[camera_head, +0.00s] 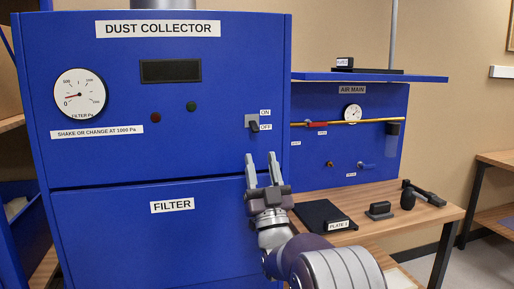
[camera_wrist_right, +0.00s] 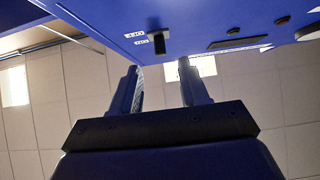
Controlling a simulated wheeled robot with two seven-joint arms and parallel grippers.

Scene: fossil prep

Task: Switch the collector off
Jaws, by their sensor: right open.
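The blue dust collector (camera_head: 225,75) fills the left and middle of the head view. Its switch (camera_head: 253,125) is a small grey plate with a dark lever beside the ON and OFF labels; the lever appears tilted down, towards OFF. The indicator lamps, one red (camera_head: 155,118) and one green (camera_head: 191,106), look dark. My right gripper (camera_head: 261,157) is open and empty, fingers pointing up, just below the switch and apart from it. In the right wrist view the switch (camera_wrist_right: 159,43) lies beyond the fingertips (camera_wrist_right: 158,68). My left gripper is out of view.
The display (camera_head: 170,71) is dark, and the filter gauge (camera_head: 79,93) needle sits near 0. To the right are the air main panel (camera_head: 380,100) under a shelf, and a wooden bench (camera_head: 400,206) with a black plate (camera_head: 325,215) and tools.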

